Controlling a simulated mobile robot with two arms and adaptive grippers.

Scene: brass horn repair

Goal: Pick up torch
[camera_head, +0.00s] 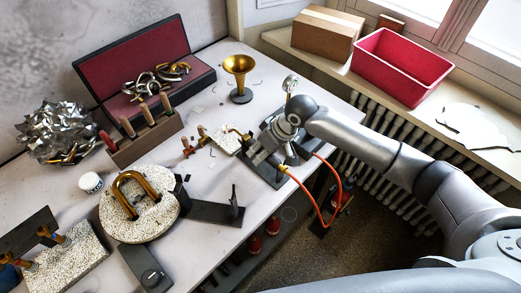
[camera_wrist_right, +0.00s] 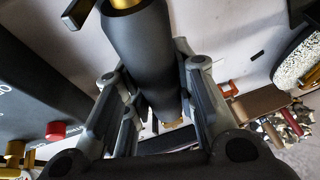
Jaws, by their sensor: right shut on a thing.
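The torch (camera_wrist_right: 148,55) has a thick dark grey handle with brass at its end in the right wrist view. It lies between the two fingers of my right gripper (camera_head: 256,152), which is shut on it. I cannot tell whether the torch touches the stand. An orange hose (camera_head: 325,212) loops down from beside the gripper past the bench edge. My left gripper is not in view.
A brass bell piece (camera_head: 239,67) stands behind the gripper. A round speckled block (camera_head: 160,218) with a brass U-bend is to the left. A wooden rack (camera_head: 140,142) and an open red-lined case (camera_head: 135,60) stand farther left. A red bin (camera_head: 400,68) is on the sill.

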